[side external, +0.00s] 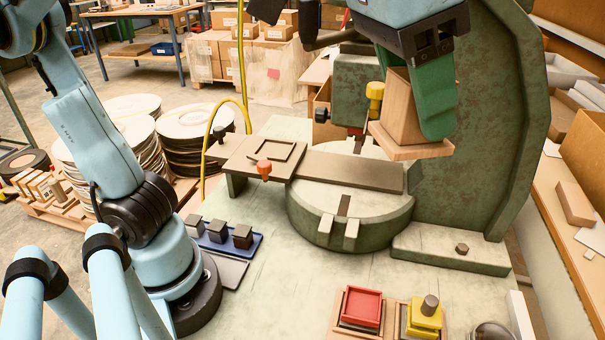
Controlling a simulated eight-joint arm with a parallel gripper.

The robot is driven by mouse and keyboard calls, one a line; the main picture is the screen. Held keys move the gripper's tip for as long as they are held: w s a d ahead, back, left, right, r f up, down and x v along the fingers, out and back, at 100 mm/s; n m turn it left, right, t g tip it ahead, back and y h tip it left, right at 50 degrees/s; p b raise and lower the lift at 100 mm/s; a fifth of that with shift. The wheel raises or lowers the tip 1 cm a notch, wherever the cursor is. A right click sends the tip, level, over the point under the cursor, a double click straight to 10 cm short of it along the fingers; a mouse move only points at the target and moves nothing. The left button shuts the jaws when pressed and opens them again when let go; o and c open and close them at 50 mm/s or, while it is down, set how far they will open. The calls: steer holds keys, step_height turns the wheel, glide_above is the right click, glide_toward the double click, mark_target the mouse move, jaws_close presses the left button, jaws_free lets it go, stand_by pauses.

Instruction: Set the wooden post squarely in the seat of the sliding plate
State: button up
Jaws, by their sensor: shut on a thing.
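My gripper (420,108) is at the upper right, its green fingers shut on the wooden post (400,105). The post is a tapered wooden block on a wider flat base (408,145). It hangs above the right end of the sliding plate, apart from it, and looks slightly tilted. The sliding plate (345,170) is a brown-grey slab lying across the round green press bed. Its seat (270,152) is a dark square frame at the left end and looks empty. An orange knob (264,168) is at the plate's front edge. The far finger is mostly hidden.
The green press column (490,130) stands close behind and right of my gripper. A yellow-knobbed part (375,92) is just left of the post. A blue tray (222,240) with dark blocks, a red tray (362,306) and a yellow block (425,315) lie in front.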

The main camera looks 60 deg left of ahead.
steer(key=s+a+f+n+y, duration=0.1)
steer(key=s+a+f+n, duration=0.15)
steer(key=a+f, duration=0.5)
steer(key=s+a+f+n+y, duration=0.1)
steer(key=a+f+n, duration=0.3)
steer(key=a, duration=0.6)
steer(key=w+a+m+g+h, duration=0.1)
steer(key=w+a+m+h, duration=0.15)
steer(key=a+m, duration=0.5)
steer(key=w+a+m+h, duration=0.1)
steer(key=w+a+m, duration=0.25)
steer(key=a, duration=0.75)
steer(key=shift+m, duration=0.35)
steer(key=shift+s+f, duration=0.1)
steer(key=shift+f, duration=4.6)
steer(key=shift+f, duration=0.15)
steer(key=o, duration=1.1)
